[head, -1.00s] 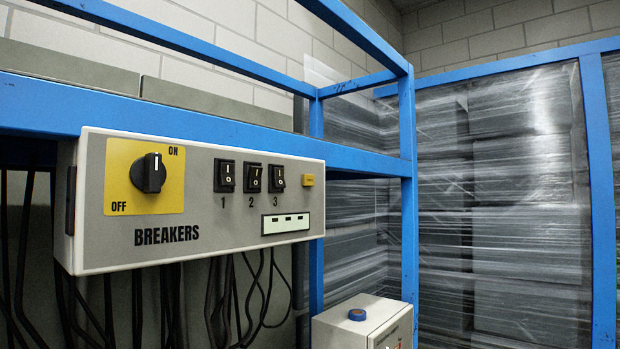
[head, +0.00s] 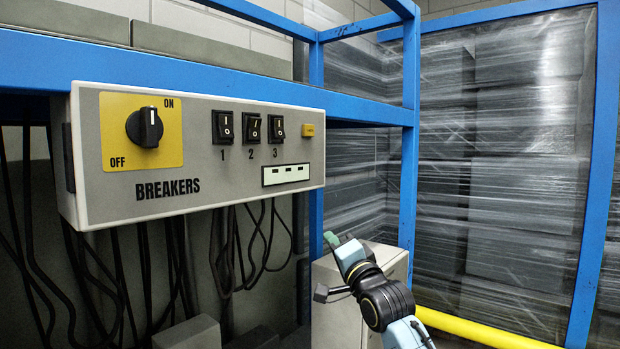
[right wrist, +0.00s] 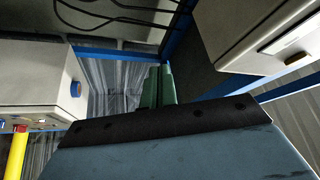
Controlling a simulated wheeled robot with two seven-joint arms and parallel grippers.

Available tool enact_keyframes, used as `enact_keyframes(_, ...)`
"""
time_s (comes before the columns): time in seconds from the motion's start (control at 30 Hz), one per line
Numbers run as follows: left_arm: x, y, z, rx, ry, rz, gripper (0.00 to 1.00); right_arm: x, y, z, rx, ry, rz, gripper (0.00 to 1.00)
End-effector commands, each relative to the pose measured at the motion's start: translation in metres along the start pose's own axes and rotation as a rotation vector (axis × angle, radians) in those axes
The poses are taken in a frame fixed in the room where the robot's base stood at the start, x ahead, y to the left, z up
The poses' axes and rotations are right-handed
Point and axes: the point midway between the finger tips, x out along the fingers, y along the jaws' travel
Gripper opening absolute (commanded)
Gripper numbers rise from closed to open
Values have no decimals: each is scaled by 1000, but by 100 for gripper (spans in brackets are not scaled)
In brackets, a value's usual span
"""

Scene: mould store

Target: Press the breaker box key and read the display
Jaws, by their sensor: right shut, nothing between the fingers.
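The breaker box (head: 100,185) is a grey panel on the blue rack in the head view. It has a black dial on a yellow plate, three black rocker switches and, at its right end, a small yellow key (head: 307,130). Below the key is the white display strip (head: 286,175), showing short dark dashes. My right gripper (head: 331,239) is shut and empty, below and right of the display, apart from the box. Its green fingers (right wrist: 158,87) show together in the right wrist view, with part of a panel (right wrist: 255,35) at upper right. My left gripper is out of view.
A pale box (head: 392,258) stands behind my right arm; its blue knob (right wrist: 75,90) shows in the right wrist view. Black cables (head: 222,250) hang below the breaker box. A blue rack post (head: 409,130) and wrapped stacks (head: 520,160) stand right. A yellow rail (head: 475,330) runs low.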

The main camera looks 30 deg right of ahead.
Motion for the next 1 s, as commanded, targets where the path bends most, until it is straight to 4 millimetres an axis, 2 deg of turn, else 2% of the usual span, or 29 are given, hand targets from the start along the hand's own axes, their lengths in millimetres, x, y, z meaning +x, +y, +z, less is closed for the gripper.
enact_keyframes(0.03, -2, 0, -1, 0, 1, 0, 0, 0, -37, -20, 34, 27, -65, 0)
enact_keyframes(0.2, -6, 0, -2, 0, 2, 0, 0, -17, -134, -68, 153, 80, -246, 0)
enact_keyframes(0.3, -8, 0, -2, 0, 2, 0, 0, -31, -175, -88, 206, 96, -331, 0)
enact_keyframes(0.4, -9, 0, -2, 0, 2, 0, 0, -42, -203, -100, 242, 102, -390, 0)
enact_keyframes(0.57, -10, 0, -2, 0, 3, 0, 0, -52, -222, -109, 268, 105, -434, 0)
enact_keyframes(1.0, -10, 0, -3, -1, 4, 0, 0, -50, -223, -108, 271, 105, -436, 0)
